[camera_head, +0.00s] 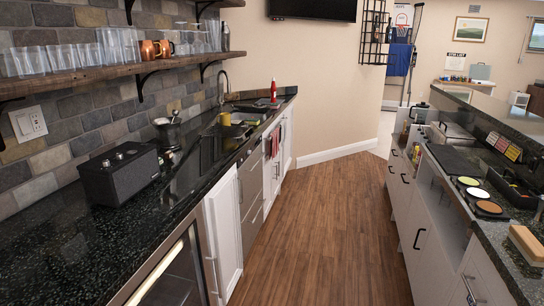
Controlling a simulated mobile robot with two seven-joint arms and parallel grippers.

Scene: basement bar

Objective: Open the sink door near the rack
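The sink (240,117) with a tall curved faucet (221,84) is set in the black counter on the left. Below it, white cabinet doors (267,170) face the aisle and look closed. A red cloth (275,140) hangs on the front of these doors and hides part of them. A black wire rack (374,38) is fixed to the far wall, right of the TV. The doors are small and seen at a steep angle, so their handles are hard to make out. Neither of my grippers is in view.
The wood floor (310,220) between the counters is clear. At left are a black speaker box (120,172), a nearer white cabinet door (224,230) and grey drawers (250,185). The right counter holds bar items above white cabinets (425,245) with black handles.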

